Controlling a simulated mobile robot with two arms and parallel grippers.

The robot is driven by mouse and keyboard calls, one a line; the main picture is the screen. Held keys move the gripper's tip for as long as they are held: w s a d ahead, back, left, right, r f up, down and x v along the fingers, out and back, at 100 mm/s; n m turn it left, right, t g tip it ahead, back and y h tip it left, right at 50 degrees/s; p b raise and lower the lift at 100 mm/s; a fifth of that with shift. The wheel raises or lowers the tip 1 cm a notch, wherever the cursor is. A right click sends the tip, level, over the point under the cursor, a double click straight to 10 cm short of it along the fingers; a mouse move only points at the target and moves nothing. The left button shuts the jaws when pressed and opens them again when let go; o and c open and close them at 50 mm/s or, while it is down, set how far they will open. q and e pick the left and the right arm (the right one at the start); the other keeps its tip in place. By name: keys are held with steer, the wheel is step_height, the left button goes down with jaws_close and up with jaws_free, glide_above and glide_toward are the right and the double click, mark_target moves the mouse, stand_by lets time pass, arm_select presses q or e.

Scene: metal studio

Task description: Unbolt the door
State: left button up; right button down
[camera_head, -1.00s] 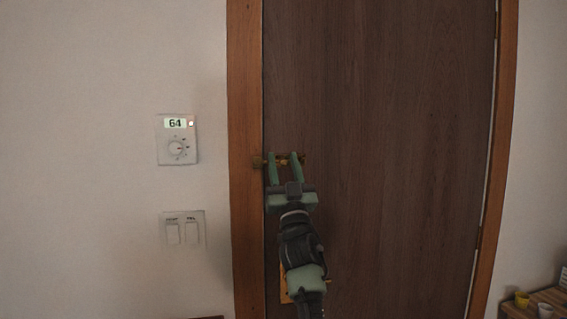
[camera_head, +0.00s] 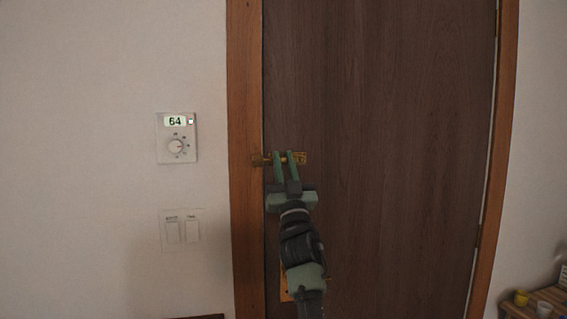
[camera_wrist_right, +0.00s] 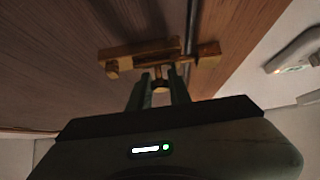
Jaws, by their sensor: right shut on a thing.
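A brass sliding bolt (camera_head: 301,158) is on the left edge of the brown door (camera_head: 380,150). Its brass keeper (camera_head: 258,160) sits on the wooden frame. In the right wrist view, the bolt plate (camera_wrist_right: 135,51) lies on the door side, the keeper (camera_wrist_right: 208,54) on the frame side, and the bar appears to span the gap between them. My right gripper (camera_head: 285,154) is shut on the bolt's small knob, which shows between its fingers in the right wrist view (camera_wrist_right: 159,82). The fingers hide part of the bolt in the head view. My left gripper is not in view.
A thermostat (camera_head: 176,138) and a double switch (camera_head: 182,230) are on the wall left of the frame (camera_head: 245,230). A brass plate (camera_head: 285,290) shows low on the door, partly behind my right arm. A small wooden table (camera_head: 555,298) with cups stands at the lower right.

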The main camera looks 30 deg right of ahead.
steer(key=shift+d, duration=0.1)
stand_by(0.7)
steer(key=shift+s+d+p, duration=0.25)
steer(key=shift+d+p, duration=0.1)
steer(key=shift+d, duration=0.45)
steer(key=shift+s+d+p, duration=0.2)
steer(key=shift+d+p, duration=0.1)
steer(key=shift+d, duration=0.45)
steer(key=shift+a, duration=0.1)
steer(key=c, duration=1.5)
jaws_free()
steer(key=shift+c, duration=0.2)
steer(key=shift+o, duration=1.1)
steer(key=shift+d, duration=0.25)
steer(key=shift+a, duration=0.1)
steer(key=b+v, duration=0.2)
steer(key=v, duration=0.6)
